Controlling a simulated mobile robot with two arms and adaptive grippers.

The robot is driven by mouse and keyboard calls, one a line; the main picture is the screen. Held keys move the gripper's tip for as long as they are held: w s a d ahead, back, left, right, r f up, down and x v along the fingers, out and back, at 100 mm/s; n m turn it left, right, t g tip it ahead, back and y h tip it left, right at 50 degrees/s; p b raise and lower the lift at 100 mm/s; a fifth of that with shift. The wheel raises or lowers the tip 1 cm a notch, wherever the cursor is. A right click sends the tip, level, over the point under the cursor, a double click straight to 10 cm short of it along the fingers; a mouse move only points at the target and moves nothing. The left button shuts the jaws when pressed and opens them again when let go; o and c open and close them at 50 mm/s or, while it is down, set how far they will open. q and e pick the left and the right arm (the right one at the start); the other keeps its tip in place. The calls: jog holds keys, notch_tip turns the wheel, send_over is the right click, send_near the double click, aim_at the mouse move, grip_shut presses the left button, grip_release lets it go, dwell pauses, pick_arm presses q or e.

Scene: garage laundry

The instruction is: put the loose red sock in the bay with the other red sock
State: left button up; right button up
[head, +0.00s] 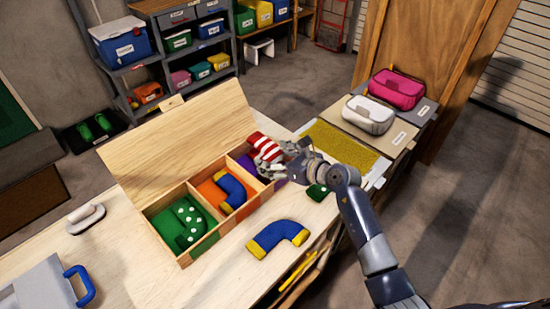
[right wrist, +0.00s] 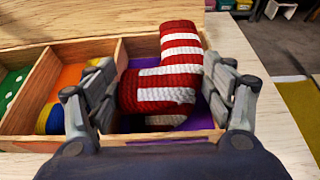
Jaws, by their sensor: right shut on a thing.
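A red sock with white stripes (head: 262,142) is in my right gripper (head: 273,166) at the purple bay (head: 245,162), the rightmost of three in a wooden box. In the right wrist view the sock (right wrist: 181,62) lies between the two fingers of the gripper (right wrist: 165,98), above the purple floor (right wrist: 202,112). A pale, shaded piece shows below it in that bay; I cannot tell whether it is a second sock. The middle orange bay (head: 208,188) holds a blue and yellow sock (head: 231,191). The left green bay holds a green dotted sock (head: 190,222). My left gripper is out of view.
The box's wooden lid (head: 175,145) stands open behind the bays. A loose blue and yellow sock (head: 278,235) and a green dotted one (head: 317,191) lie on the table. A grey container with a blue handle (head: 45,288) stands at the front left.

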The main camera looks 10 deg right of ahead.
jog(key=shift+f, duration=0.5)
jog(key=shift+f, duration=0.1)
jog(key=shift+f+b, duration=0.45)
jog(key=shift+f, duration=0.1)
jog(key=o, duration=1)
jog(key=shift+r, duration=0.1)
